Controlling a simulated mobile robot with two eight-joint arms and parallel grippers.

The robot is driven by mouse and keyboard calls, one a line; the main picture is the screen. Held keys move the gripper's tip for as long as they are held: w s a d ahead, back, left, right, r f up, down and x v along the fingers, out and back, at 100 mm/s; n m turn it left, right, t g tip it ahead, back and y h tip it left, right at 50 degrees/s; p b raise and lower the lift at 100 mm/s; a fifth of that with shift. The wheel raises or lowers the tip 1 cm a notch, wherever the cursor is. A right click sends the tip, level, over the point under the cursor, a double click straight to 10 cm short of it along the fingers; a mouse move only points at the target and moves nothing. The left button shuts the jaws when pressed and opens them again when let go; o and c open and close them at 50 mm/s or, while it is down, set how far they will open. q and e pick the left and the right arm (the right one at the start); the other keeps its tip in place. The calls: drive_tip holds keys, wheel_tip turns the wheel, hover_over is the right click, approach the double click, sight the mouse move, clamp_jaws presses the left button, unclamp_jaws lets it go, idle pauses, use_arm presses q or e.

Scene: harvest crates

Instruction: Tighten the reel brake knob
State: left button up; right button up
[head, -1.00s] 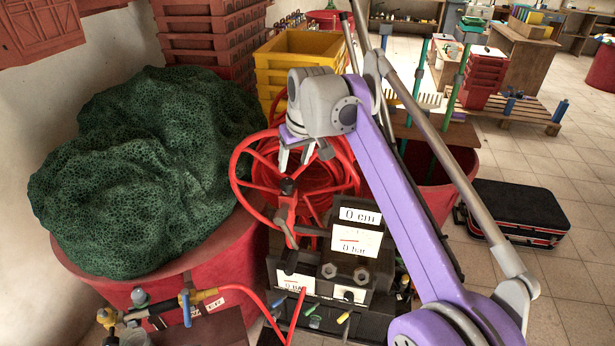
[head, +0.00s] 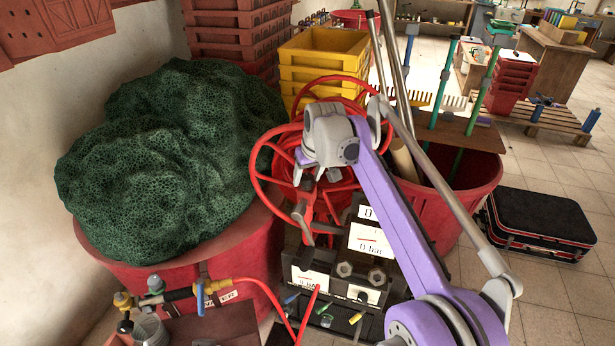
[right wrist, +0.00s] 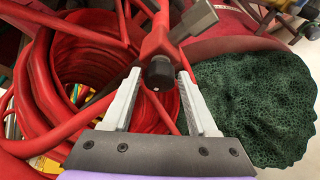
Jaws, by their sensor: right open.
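The reel is a red spoked wheel (head: 257,180) with red hose coiled behind it. A round black knob (right wrist: 160,72) sits at the reel's hub, on a red bracket; I take it for the brake knob. My right gripper (head: 311,177) is over the hub in the head view, fingers pointing down, and largely hides the knob there. In the right wrist view the right gripper (right wrist: 160,80) is open, with one finger on each side of the knob and a visible gap to both. My left gripper does not show.
A black control box (head: 300,258) with gauges stands just below the reel. A red tub (head: 180,262) piled with green netting (head: 165,150) is on the left. Yellow crates (head: 290,75) stand behind. A black case (head: 540,220) lies on the clear floor at right.

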clamp_jaws()
drive_tip(key=shift+a+r+m+h+p, duration=0.1)
drive_tip(key=shift+m+h+p, duration=0.25)
drive_tip(key=shift+m, duration=0.45)
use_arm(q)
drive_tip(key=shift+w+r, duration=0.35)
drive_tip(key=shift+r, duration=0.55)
use_arm(e)
drive_tip(key=shift+m+h, duration=0.25)
drive_tip(key=shift+m, duration=0.55)
unclamp_jaws()
use_arm(q)
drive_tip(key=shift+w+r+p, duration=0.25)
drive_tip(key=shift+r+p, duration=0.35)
drive_tip(key=shift+p, duration=0.05)
use_arm(e)
drive_tip(key=v, duration=1)
drive_tip(key=shift+s+r, duration=0.25)
drive_tip(key=shift+s, duration=0.05)
